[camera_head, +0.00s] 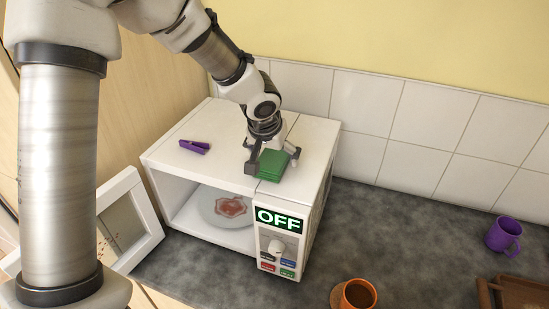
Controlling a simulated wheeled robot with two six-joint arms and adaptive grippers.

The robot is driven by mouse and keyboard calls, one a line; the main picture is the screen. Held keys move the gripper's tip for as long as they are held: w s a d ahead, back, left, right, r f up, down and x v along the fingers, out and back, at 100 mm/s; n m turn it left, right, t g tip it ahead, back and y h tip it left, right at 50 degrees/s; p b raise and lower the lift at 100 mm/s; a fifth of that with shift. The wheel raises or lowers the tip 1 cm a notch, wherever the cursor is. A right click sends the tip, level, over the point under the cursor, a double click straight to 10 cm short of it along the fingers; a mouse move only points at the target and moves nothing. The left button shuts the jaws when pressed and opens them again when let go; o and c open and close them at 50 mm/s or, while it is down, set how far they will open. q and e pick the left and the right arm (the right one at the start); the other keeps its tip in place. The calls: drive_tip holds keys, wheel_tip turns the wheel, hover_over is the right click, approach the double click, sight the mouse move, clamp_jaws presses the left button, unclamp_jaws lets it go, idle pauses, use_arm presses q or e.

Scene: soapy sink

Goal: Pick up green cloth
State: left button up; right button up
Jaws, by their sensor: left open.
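The green cloth (274,165), a small folded block, lies on top of the white microwave (228,131) near its front right edge. My left gripper (268,160) comes down from above and is open, with its fingers on either side of the cloth. I cannot tell whether the fingers touch it. My right gripper is not in view.
A purple object (194,146) lies on the microwave's top left. The microwave door (128,219) stands open, with a stained plate (221,208) inside. An orange mug (357,295), a purple mug (503,234) and a brown tray (522,293) stand on the grey counter (385,223).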

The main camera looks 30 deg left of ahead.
use_arm(q)
drive_tip(key=shift+s+d+r, duration=0.2)
drive_tip(key=shift+s+r, duration=0.15)
drive_tip(key=shift+s, duration=0.2)
drive_tip(key=c, duration=1.2)
drive_tip(key=shift+w+f, duration=0.1)
